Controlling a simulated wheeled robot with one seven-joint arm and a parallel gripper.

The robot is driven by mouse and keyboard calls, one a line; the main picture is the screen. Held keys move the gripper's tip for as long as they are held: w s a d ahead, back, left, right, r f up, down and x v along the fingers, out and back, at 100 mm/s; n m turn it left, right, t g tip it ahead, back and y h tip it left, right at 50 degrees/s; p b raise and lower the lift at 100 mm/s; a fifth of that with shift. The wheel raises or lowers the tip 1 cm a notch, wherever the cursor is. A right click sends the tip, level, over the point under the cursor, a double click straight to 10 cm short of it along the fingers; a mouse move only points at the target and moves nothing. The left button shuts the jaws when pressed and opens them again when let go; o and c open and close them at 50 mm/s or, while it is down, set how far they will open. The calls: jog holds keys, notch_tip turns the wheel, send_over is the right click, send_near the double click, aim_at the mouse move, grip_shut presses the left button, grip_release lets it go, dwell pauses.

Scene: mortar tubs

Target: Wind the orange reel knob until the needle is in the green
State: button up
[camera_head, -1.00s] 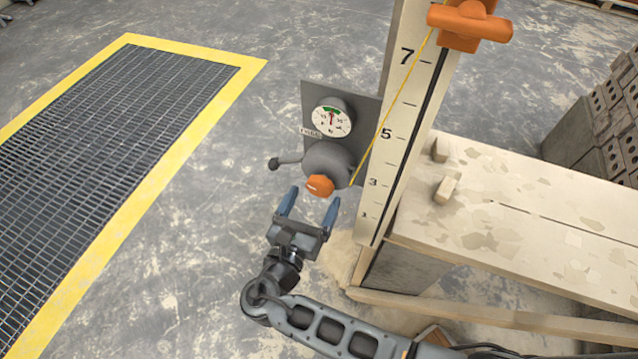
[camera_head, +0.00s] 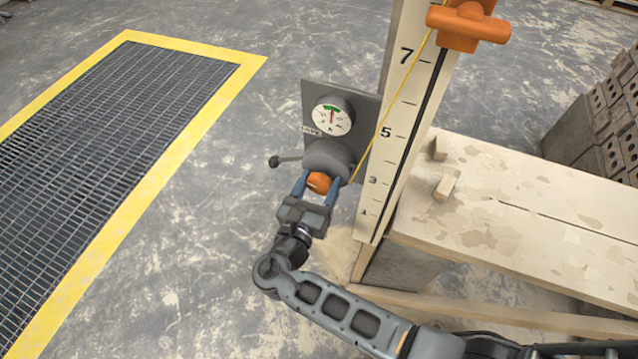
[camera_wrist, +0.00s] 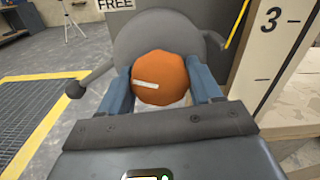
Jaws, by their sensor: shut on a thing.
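The orange reel knob (camera_head: 318,183) sits on the front of the grey reel drum (camera_head: 329,158). My gripper (camera_head: 318,187) is shut on the knob, with one blue finger on each side. In the wrist view the knob (camera_wrist: 160,77) fills the space between the fingers, and its pale mark lies nearly level, left of its middle. The round gauge (camera_head: 332,116) is above the drum on a grey plate. Its needle points about straight up, at the green band at the top of the dial; its exact place within the band is too small to tell.
A dark lever (camera_head: 283,161) sticks out left of the drum. A yellow line runs up along the numbered board (camera_head: 400,120) to an orange slider (camera_head: 468,25). A plank bench (camera_head: 510,200) with small blocks stands right.

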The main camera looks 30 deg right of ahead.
jog(key=c, duration=0.4)
jog(key=m+b, duration=0.1)
jog(key=m, duration=0.1)
jog(key=shift+f+m, duration=0.15)
jog(key=shift+m, duration=0.25)
jog(key=shift+m+b, duration=0.35)
jog(key=shift+m, duration=0.65)
jog(key=o, duration=1.1)
jog(key=shift+s+a, duration=0.1)
jog(key=shift+a, duration=0.05)
jog(key=b+v, duration=0.1)
jog(key=v, duration=0.6)
jog(key=shift+s+a, duration=0.15)
jog(key=shift+a, duration=0.05)
